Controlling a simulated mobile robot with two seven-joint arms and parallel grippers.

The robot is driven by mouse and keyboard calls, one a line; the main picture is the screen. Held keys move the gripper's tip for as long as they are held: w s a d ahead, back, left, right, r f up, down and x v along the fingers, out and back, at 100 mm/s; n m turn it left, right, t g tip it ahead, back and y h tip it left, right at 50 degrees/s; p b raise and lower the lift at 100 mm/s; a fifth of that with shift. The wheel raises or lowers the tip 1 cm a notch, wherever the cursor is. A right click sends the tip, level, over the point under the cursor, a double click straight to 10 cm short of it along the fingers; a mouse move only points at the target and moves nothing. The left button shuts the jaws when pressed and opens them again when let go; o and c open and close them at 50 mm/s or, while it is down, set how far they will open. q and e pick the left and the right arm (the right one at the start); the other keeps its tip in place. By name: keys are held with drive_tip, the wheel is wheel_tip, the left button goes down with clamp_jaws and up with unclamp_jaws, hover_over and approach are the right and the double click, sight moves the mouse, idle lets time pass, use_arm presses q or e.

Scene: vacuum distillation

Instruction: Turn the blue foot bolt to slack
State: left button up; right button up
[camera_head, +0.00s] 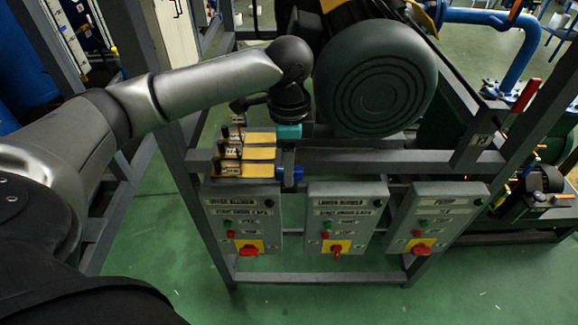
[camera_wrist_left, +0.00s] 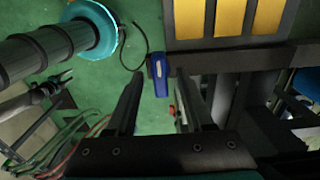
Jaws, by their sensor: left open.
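The blue foot bolt (camera_head: 291,175) shows as a small blue piece on the grey frame, just above the panels in the head view. In the left wrist view the bolt (camera_wrist_left: 160,76) is a blue tab with a pale mark, seen near the gap between the fingertips. My left gripper (camera_wrist_left: 158,88) is open, its two dark fingers on either side of that line of sight. I cannot tell whether they touch the bolt. In the head view my left gripper (camera_head: 289,155) points down above the bolt, partly dark against the frame. My right gripper is not in view.
Yellow plates with black knobs (camera_head: 245,153) lie left of the gripper. A large dark round motor (camera_head: 374,78) stands close on the right. Switch panels (camera_head: 345,215) hang below on the frame. Green floor (camera_head: 140,220) is open at the lower left.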

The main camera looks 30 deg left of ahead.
use_arm(q)
drive_tip(key=shift+f, duration=0.2)
clamp_jaws()
idle(0.4)
